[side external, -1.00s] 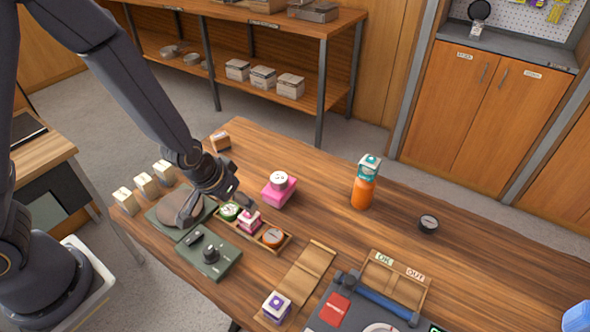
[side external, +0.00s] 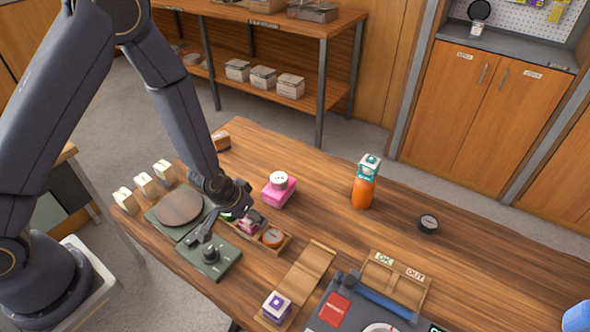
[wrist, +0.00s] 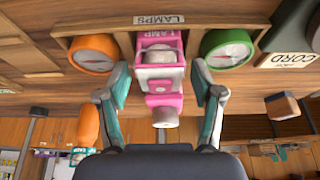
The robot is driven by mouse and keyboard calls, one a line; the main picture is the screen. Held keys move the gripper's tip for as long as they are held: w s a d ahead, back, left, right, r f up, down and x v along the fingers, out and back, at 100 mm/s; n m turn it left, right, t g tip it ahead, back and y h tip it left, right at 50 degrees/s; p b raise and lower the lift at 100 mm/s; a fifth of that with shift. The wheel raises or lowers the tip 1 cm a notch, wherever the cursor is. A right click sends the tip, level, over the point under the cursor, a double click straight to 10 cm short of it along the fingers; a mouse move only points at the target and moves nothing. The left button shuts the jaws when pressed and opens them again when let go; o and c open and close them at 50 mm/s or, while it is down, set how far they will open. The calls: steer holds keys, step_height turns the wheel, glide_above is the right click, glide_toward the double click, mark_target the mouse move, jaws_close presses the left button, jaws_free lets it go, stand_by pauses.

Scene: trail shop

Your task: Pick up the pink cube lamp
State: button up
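The pink cube lamp (side external: 247,228) sits in the middle of a small wooden tray (side external: 284,244), partly hidden by my gripper in the side view. In the wrist view the pink cube lamp (wrist: 160,58) has a pale round part and stands between an orange round lamp (wrist: 93,54) and a green round lamp (wrist: 228,48). The tray (wrist: 122,22) carries a "LAMPS" label there. My gripper (wrist: 161,84) is open and empty, with one finger towards each side of the pink cube lamp. In the side view my gripper (side external: 231,222) is over the tray; contact cannot be told.
A pink block with a white round top (side external: 280,190) stands just behind the tray. An orange bottle (side external: 363,190) stands farther right. Open table lies between bottle and tray.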

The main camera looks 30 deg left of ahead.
steer(key=c, duration=1)
steer(key=shift+c, duration=0.2)
